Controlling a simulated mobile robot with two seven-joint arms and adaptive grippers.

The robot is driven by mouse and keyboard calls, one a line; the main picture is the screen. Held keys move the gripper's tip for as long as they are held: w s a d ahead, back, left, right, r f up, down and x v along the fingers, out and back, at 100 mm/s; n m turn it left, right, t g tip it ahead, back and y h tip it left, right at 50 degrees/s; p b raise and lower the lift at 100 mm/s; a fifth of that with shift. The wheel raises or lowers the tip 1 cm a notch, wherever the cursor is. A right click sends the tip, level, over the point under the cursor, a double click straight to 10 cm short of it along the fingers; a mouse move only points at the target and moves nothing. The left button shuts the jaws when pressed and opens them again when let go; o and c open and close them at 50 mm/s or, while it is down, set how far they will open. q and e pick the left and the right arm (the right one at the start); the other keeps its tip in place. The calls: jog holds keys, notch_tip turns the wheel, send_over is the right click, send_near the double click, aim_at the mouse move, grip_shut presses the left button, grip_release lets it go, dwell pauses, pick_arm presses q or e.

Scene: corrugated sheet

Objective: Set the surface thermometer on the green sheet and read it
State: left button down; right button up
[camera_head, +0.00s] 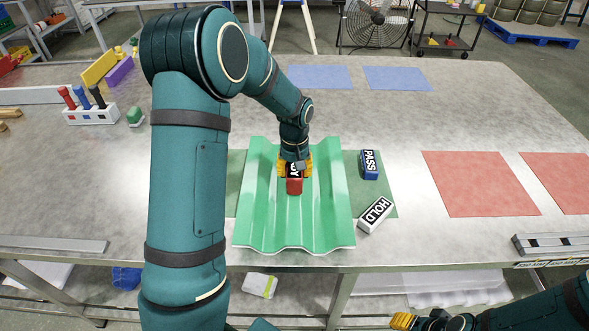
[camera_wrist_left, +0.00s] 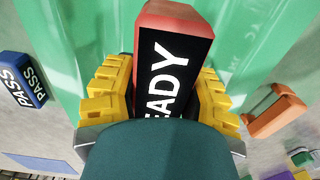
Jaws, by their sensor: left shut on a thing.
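The green corrugated sheet (camera_head: 333,205) lies on the grey table with its ridges running front to back. My left gripper (camera_head: 295,168) is over its middle, shut on a red block with a black label (camera_head: 295,186). In the left wrist view the block (camera_wrist_left: 178,22) sits between the yellow fingers (camera_wrist_left: 165,88), and its label shows "EADY"; the start is hidden. I cannot tell whether the block touches the sheet. No surface thermometer can be made out. My right gripper (camera_head: 403,321) is low at the bottom right, partly in view, its finger opening unclear.
A blue PASS block (camera_head: 370,164) and a white HOLD block (camera_head: 375,215) lie right of the sheet. An orange object (camera_wrist_left: 277,110) shows beside the sheet in the left wrist view. A marker rack (camera_head: 91,115) stands left. Red mats (camera_head: 480,183) lie right.

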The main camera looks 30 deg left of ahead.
pick_arm(q)
jog(key=shift+f, duration=0.1)
jog(key=shift+c, duration=2.2)
grip_release()
notch_tip(320, 180, up, 12)
jog(key=shift+r, duration=0.1)
